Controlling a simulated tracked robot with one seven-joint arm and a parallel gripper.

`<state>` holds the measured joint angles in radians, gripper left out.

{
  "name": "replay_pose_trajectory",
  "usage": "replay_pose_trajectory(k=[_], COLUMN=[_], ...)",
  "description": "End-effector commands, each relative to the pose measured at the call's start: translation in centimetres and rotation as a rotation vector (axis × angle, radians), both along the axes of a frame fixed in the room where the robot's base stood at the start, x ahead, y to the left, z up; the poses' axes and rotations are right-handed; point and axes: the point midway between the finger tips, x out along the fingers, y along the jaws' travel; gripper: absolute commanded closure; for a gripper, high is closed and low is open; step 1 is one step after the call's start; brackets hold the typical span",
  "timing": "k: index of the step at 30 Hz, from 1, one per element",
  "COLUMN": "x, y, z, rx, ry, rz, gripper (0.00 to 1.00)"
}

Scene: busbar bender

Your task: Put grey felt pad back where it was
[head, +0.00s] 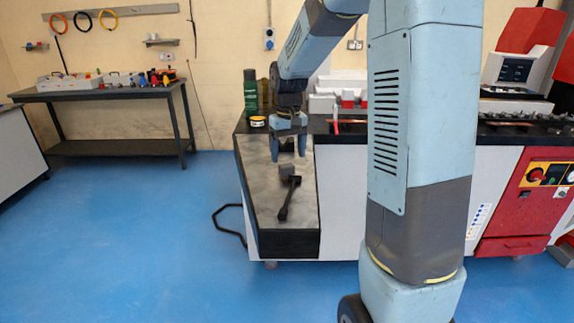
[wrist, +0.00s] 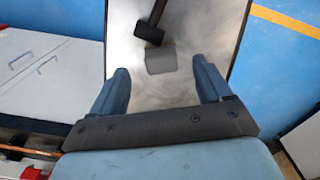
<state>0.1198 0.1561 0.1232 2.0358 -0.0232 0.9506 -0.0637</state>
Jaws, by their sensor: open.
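The grey felt pad (wrist: 160,60) is a small grey square lying on the pale grey metal-look bench top (wrist: 185,92). In the head view the pad (head: 285,173) is just in front of and below my gripper (head: 288,156). A black mallet-like tool (head: 288,198) lies beside the pad, its head next to the pad's near edge; I cannot tell whether they touch. In the wrist view my gripper (wrist: 161,70) has its fingers wide apart, with nothing between them, and the pad shows beyond the fingertips. Nothing marks the pad's earlier place clearly.
White boxes (head: 325,98) stand behind, to the right. A red control cabinet (head: 525,195) is at far right. Blue floor (head: 130,240) is open on the left.

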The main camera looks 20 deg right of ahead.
Motion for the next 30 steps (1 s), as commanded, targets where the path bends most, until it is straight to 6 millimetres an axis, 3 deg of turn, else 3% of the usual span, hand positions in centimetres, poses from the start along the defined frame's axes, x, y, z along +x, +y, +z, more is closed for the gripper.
replay_pose_trajectory(k=[7,17,20,30], x=[0.1,-0.9,-2.7,-11.5], y=[0.0,0.1,0.2,0.4], z=[4.2,6.7,7.9,11.9], rx=[0.000,-0.004,-0.008,-0.020], ry=[-0.002,-0.016,-0.048,-0.200], rz=[0.001,-0.001,-0.006,-0.031], gripper=[0.22,0.22,0.22,0.22])
